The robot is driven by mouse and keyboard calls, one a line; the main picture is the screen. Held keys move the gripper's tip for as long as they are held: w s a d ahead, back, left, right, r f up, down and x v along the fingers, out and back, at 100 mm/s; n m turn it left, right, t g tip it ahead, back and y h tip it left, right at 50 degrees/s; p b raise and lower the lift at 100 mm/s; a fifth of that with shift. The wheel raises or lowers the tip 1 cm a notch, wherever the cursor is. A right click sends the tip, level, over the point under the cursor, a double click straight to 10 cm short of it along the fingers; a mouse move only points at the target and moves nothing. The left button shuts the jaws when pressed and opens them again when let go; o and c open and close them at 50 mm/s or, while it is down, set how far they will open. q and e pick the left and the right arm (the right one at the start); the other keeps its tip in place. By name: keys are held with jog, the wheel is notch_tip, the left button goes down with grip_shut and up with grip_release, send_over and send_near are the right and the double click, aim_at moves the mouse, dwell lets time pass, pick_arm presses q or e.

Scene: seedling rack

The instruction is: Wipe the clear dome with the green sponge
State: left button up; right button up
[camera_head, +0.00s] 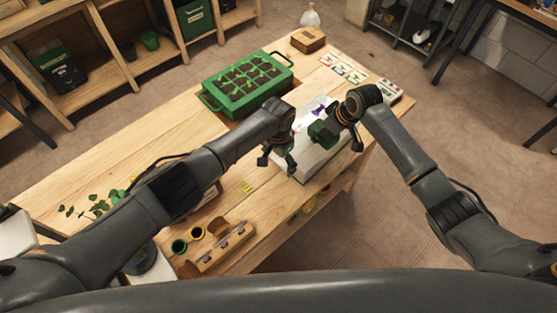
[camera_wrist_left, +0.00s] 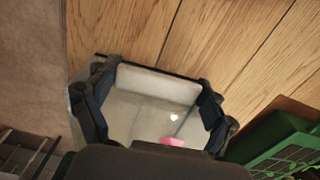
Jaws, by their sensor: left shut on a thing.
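The clear dome (camera_head: 312,157) is a pale, see-through box-like cover on the wooden table. My left gripper (camera_head: 277,160) is at its left side. In the left wrist view, the dome (camera_wrist_left: 150,82) lies between the fingers of the left gripper (camera_wrist_left: 153,108), which is shut on it. The green sponge (camera_head: 321,133) is dark green and sits at the fingers of my right gripper (camera_head: 338,138), over the dome's upper part. The right gripper seems shut on it. Whether the sponge touches the dome is hard to tell.
A green seedling tray (camera_head: 209,97) stands at the back left, with a brown box (camera_head: 308,40) behind. Picture cards (camera_head: 343,68) lie at the back right. A wooden caddy (camera_head: 227,248), small pots and a leafy plant (camera_head: 95,207) are at the front left.

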aim_at(311, 148)
pick_arm(q)
jog(key=shift+a, duration=0.1)
pick_arm(e)
jog(key=shift+f, duration=0.6)
pick_arm(q)
jog(key=shift+s+f, duration=0.1)
pick_arm(e)
jog(key=shift+s+a, duration=1.35)
jog(key=shift+a, duration=0.15)
jog(key=shift+w, duration=0.1)
jog(key=shift+w+d+f, duration=0.15)
jog(key=shift+w+d, duration=0.45)
jog(key=shift+d, duration=0.25)
jog(key=shift+w+d+f, duration=0.15)
jog(key=shift+w+d, duration=0.45)
jog(key=shift+d, duration=0.25)
jog(key=shift+s+a, duration=1.45)
jog(key=shift+a, duration=0.15)
jog(key=shift+s+a+r, duration=0.1)
jog(key=shift+a, duration=0.05)
jog(key=shift+w+d+r, duration=0.15)
jog(key=shift+w+d, duration=0.65)
jog(key=shift+w+d+r, duration=0.15)
jog(key=shift+w+d, duration=0.6)
